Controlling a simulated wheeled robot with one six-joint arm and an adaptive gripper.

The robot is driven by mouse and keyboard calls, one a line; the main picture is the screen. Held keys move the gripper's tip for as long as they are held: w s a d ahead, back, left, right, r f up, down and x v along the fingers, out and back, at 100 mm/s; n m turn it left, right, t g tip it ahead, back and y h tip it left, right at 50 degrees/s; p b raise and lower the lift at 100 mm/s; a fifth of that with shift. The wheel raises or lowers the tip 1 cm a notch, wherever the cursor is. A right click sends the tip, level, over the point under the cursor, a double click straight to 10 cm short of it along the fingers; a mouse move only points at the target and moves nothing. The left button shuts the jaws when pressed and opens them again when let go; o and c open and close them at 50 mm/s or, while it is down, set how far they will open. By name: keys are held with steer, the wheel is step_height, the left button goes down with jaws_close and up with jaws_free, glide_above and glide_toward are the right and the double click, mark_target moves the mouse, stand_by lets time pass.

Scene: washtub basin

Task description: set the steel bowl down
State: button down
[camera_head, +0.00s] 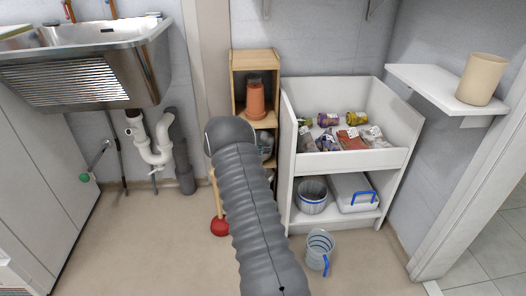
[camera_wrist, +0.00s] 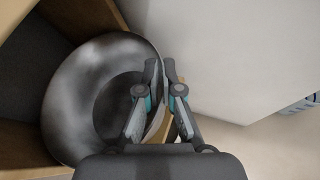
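The steel bowl (camera_wrist: 72,100) fills the left of the wrist view, a dark grey shiny round shape with a darker centre. My gripper (camera_wrist: 161,72) is at its right edge, with one finger on each side of the rim, closed on it. In the head view a part of the bowl (camera_head: 265,146) shows beside my arm, in the middle opening of a wooden shelf unit (camera_head: 253,58). My arm hides my gripper there. I cannot tell whether the bowl touches the shelf board.
A terracotta-coloured stack (camera_head: 255,99) stands on the board above. A white cabinet (camera_head: 345,161) with colourful packets and jars is close on the right. A plunger (camera_head: 219,227) and a clear bucket (camera_head: 318,250) stand on the floor. A steel sink (camera_head: 85,66) is at the left.

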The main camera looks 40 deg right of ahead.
steer(key=shift+w+d+f, duration=0.1)
steer(key=shift+w+d, duration=0.45)
steer(key=shift+w, duration=0.35)
steer(key=shift+s+a+f, duration=0.1)
steer(key=shift+f, duration=0.55)
steer(key=c, duration=1.3)
jaws_free()
